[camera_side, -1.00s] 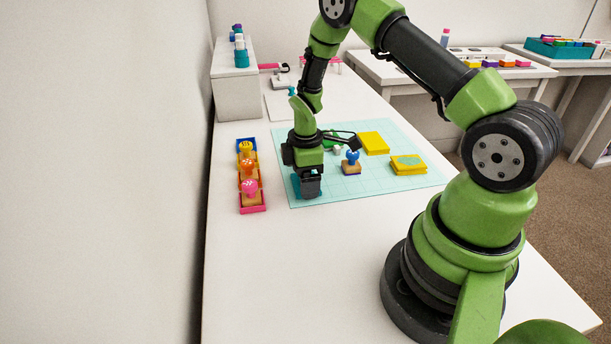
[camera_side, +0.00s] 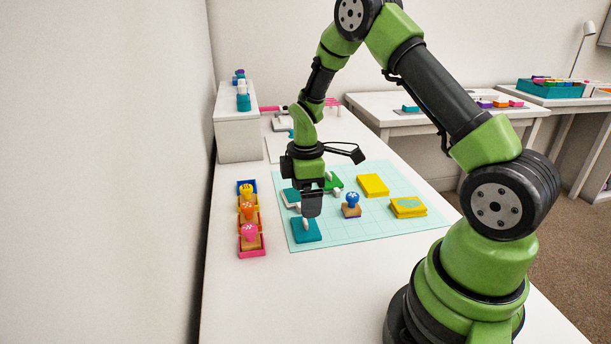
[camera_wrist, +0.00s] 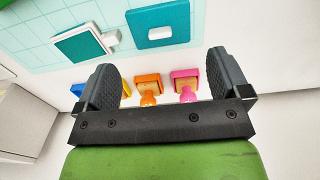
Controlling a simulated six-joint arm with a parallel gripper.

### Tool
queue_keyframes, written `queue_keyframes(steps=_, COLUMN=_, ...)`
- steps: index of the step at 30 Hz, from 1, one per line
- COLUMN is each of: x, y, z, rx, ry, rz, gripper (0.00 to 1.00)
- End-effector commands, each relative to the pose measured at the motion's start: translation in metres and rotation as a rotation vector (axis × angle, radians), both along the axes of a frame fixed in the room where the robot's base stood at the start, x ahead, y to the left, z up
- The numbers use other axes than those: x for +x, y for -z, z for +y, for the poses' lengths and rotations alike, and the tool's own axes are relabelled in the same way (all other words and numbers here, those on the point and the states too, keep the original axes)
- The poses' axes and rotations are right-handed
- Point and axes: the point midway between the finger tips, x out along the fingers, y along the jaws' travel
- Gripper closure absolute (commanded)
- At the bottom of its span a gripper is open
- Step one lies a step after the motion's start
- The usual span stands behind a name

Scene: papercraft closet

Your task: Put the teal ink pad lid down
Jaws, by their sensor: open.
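The teal ink pad lid (camera_side: 306,235) lies flat on the light teal gridded mat near its front left edge, with a white handle on top. It also shows in the wrist view (camera_wrist: 183,22), apart from the fingers. The teal ink pad (camera_side: 288,195) lies behind it, partly hidden by my gripper; the wrist view shows its pad (camera_wrist: 80,46) with a white block at one corner. My gripper (camera_side: 312,212) is just above the lid, pointing down. In the wrist view, my gripper (camera_wrist: 162,65) has its fingers spread wide with nothing between them.
Stamps in colored trays (camera_side: 250,242) stand in a row left of the mat (camera_side: 350,232). A blue-handled stamp (camera_side: 351,206), a green piece (camera_side: 334,183) and yellow pads (camera_side: 373,186) (camera_side: 408,207) sit on the mat. The table in front is clear.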

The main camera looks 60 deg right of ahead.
Motion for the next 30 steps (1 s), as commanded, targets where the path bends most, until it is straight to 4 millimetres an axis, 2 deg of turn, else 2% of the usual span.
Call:
queue_keyframes(steps=3, x=0.001, y=-0.025, z=0.000, rx=-0.001, ry=0.000, rz=-0.006, gripper=0.05)
queue_keyframes(steps=11, x=0.000, y=-0.054, z=0.002, rx=-0.001, ry=0.011, rz=-0.008, gripper=0.05)
queue_keyframes(steps=14, x=-0.002, y=-0.075, z=0.010, rx=-0.003, ry=0.068, rz=-0.044, gripper=0.05)
queue_keyframes(steps=17, x=-0.009, y=-0.111, z=0.027, rx=0.005, ry=0.184, rz=-0.112, gripper=0.05)
queue_keyframes(steps=21, x=-0.034, y=-0.165, z=0.058, rx=0.054, ry=0.401, rz=-0.230, gripper=0.05)
queue_keyframes(steps=24, x=-0.059, y=-0.194, z=0.080, rx=0.116, ry=0.554, rz=-0.305, gripper=0.05)
queue_keyframes(steps=27, x=-0.088, y=-0.216, z=0.099, rx=0.198, ry=0.703, rz=-0.371, gripper=0.05)
queue_keyframes(steps=30, x=-0.117, y=-0.230, z=0.114, rx=0.293, ry=0.839, rz=-0.419, gripper=0.05)
